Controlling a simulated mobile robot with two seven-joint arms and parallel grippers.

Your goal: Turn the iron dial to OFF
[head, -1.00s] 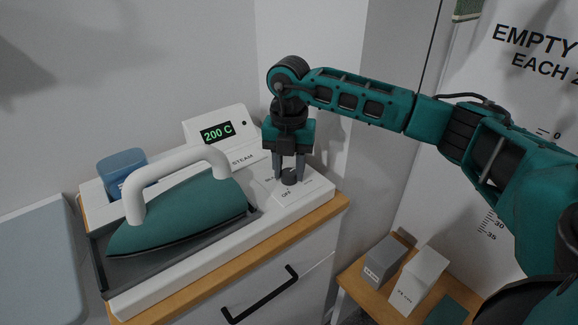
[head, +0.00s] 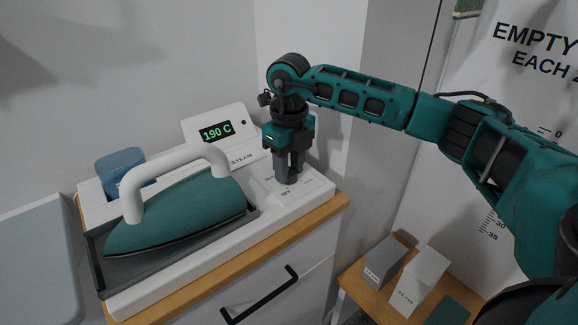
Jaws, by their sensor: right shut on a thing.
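The iron station (head: 190,274) is a white base on a wooden-topped cabinet. Its dial (head: 288,180) is a small dark knob at the right end, with an OFF label in front of it. My right gripper (head: 288,172) points straight down and is shut on the dial, its fingers hiding most of the knob and its pointer. The display (head: 216,132) reads 190 C in green. The teal iron (head: 180,217) with a white handle rests in its tray on the left. My left gripper is not in view.
A blue container (head: 120,165) stands behind the iron. The cabinet's black drawer handle (head: 260,297) is below. A lower wooden shelf at right holds a grey box (head: 385,262) and a white box (head: 422,277). The wall is close behind the station.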

